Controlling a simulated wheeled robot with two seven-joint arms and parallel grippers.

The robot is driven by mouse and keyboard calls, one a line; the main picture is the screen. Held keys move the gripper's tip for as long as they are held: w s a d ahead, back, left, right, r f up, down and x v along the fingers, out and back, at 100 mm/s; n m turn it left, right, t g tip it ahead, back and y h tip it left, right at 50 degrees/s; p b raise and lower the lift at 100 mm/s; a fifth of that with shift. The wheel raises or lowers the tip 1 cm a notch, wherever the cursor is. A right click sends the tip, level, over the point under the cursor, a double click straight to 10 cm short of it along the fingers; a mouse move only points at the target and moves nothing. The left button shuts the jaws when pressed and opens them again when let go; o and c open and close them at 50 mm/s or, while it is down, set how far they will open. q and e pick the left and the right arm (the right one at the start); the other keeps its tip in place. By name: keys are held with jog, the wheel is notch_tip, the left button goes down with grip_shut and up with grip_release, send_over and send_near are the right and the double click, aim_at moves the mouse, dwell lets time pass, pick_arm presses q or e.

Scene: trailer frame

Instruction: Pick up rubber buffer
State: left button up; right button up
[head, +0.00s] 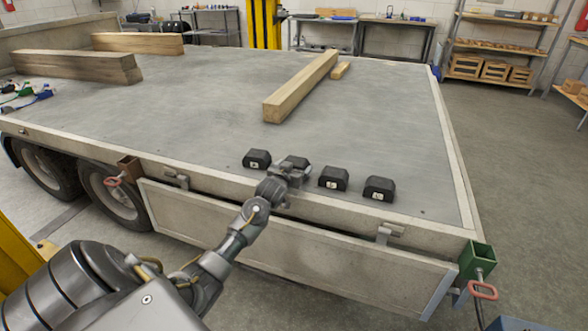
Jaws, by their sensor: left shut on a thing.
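Several black rubber buffers with small white labels stand in a row near the front edge of the trailer bed (220,100). One rubber buffer (256,158) is left of my left gripper, and two more, a nearer one (333,178) and a farther-right one (379,189), stand to its right. My left gripper (294,170) is at the remaining rubber buffer (297,161), shut on it. The gripper and wrist cover much of that buffer, so I cannot tell whether it touches the bed. My right gripper is not in view.
A long wooden beam (302,86) and a short wood piece (340,71) lie behind the buffers. Thicker timbers (75,66) lie at the left. The trailer's side wall (290,250) hangs below the bed edge. Bare bed surrounds the row.

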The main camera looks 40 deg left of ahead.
pick_arm(q)
notch_tip(320, 180, up, 3)
jog(key=shift+f, duration=0.2)
jog(key=s+d+r+p, duration=0.2)
jog(key=s+d+r, duration=0.5)
jog(key=s+r, duration=0.3)
jog(key=shift+f+v, duration=0.2)
jog(key=shift+v, duration=0.75)
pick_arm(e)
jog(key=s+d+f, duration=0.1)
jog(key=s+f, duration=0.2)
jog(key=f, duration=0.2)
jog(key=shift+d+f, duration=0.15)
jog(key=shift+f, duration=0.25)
